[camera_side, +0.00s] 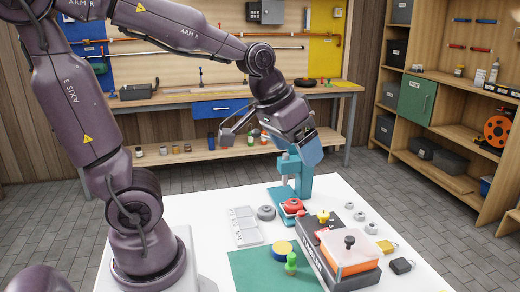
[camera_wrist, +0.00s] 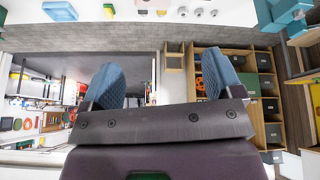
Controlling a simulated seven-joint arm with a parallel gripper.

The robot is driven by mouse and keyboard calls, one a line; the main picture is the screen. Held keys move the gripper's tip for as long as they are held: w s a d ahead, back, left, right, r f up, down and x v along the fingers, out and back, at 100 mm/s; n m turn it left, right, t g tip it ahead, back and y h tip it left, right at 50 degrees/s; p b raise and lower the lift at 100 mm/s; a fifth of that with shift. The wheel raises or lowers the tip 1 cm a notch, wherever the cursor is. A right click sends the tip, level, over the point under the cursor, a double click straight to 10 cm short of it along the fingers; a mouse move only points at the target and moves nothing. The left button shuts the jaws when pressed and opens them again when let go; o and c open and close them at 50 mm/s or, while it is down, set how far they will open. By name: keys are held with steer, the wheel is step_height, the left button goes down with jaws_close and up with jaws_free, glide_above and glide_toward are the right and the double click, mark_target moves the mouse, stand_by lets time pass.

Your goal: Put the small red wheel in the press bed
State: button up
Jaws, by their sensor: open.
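A small red wheel (camera_side: 292,205) lies flat on the low front base of the teal press (camera_side: 304,178), in the side view. It looks to rest on the press bed; the exact seating is too small to tell. My gripper (camera_side: 308,156) is above and behind the press, tilted, apart from the wheel. In the wrist view my gripper (camera_wrist: 160,72) has its two blue fingers spread wide with nothing between them. Part of the teal press (camera_wrist: 284,14) shows at the top right of that view. My gripper hides the upper part of the press in the side view.
A grey wheel (camera_side: 266,212) and a pale tray (camera_side: 244,226) are left of the press. A black and orange box (camera_side: 345,252) stands at the front right. Several small grey rings (camera_side: 360,216) lie beyond it. A green mat (camera_side: 262,270) with a green figure is in front.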

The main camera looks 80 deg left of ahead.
steer(key=s+d+r+m, duration=0.2)
steer(key=s+d, duration=0.2)
steer(key=s, duration=0.4)
steer(key=shift+d+m, duration=0.3)
steer(key=shift+d, duration=0.05)
